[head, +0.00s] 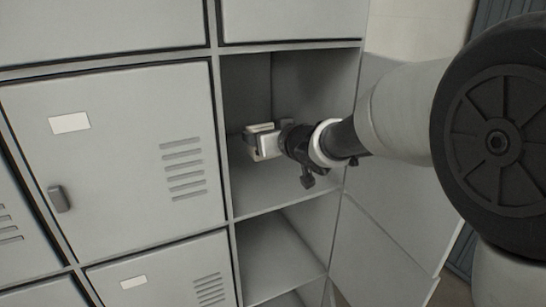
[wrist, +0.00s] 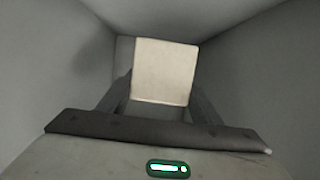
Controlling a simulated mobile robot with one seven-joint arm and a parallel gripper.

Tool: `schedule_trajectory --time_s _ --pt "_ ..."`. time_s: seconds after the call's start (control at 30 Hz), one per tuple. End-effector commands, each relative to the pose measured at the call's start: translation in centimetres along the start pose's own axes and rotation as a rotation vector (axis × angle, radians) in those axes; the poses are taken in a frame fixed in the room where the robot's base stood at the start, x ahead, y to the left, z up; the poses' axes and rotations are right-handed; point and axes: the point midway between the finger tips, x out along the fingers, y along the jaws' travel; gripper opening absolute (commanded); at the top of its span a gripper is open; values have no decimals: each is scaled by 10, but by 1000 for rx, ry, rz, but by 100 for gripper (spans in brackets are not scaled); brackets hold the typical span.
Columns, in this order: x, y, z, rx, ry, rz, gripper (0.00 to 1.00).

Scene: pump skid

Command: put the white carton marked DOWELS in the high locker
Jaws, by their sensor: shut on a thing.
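My gripper (head: 263,141) is shut on a small white carton (head: 258,130) and reaches into an open locker compartment (head: 262,188). In the wrist view the carton (wrist: 165,72) shows a plain pale face between the two fingers, and no DOWELS marking is readable. The carton is inside the compartment's opening, held above its floor. I cannot tell whether any part of it touches a wall. The compartment's inside walls surround it in the wrist view, with no other object visible inside.
Another open compartment (head: 275,250) lies directly below. An open door (head: 385,240) hangs at the right, beside my arm. A closed door with a vent and a handle (head: 59,198) is to the left. More closed lockers are above.

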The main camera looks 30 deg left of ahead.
Motion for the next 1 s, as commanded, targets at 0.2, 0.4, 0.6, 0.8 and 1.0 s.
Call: schedule_trajectory --time_s 0.2,0.4,0.6,0.8,1.0 --pt "9 -1 27 -1 0 -2 25" --pt "15 -1 48 -1 -3 -1 25" --pt "20 0 64 -1 2 0 25" --pt "20 0 64 -1 2 0 25" --pt "20 0 66 -1 -1 0 77"
